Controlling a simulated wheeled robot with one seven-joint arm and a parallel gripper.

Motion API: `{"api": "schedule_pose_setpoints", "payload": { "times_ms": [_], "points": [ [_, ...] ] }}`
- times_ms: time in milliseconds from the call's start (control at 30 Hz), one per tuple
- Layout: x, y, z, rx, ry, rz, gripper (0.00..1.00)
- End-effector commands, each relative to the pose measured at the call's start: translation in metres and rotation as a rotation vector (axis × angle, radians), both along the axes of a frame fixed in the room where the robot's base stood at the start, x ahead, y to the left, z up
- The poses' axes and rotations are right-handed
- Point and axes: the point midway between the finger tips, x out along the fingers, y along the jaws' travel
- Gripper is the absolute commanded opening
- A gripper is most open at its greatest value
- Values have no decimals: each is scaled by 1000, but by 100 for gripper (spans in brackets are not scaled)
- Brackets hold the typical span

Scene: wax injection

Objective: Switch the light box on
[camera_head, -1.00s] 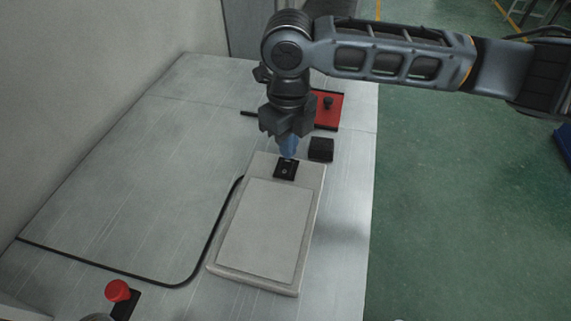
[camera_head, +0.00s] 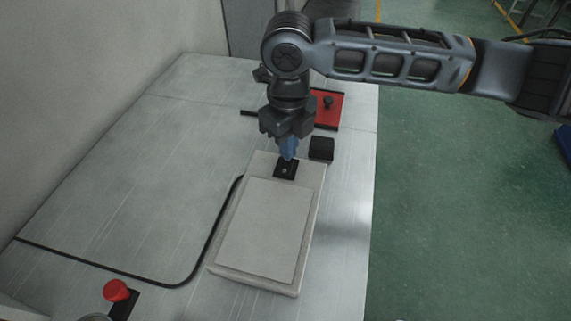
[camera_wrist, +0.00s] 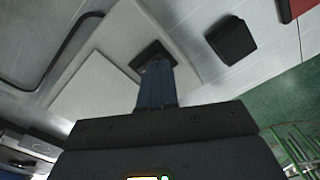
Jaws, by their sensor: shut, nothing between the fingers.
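The light box (camera_head: 262,228) is a flat pale slab lying on the metal table, with a dull, unlit panel on top. A small black switch (camera_head: 285,171) sits at its far end. My gripper (camera_head: 287,156) points down over the switch, with its blue fingers shut and empty. In the wrist view, the fingertips (camera_wrist: 157,68) overlap the black switch plate (camera_wrist: 146,56) and hide part of it. I cannot tell whether they touch the rocker. The light box also shows in the wrist view (camera_wrist: 95,92).
A black block (camera_head: 321,149) stands just right of the box's far end. A red plate with a black knob (camera_head: 328,108) lies behind it. A black cable (camera_head: 212,232) runs along the box's left side. A red knob (camera_head: 116,291) is at front left.

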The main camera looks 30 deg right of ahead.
Motion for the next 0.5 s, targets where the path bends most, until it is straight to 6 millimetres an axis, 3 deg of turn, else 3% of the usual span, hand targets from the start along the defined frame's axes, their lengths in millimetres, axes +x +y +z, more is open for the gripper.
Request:
{"api": "schedule_pose_setpoints", "payload": {
  "times_ms": [500],
  "points": [
    [0, 0, -8, 0, 0, 0, 0]
  ]
}}
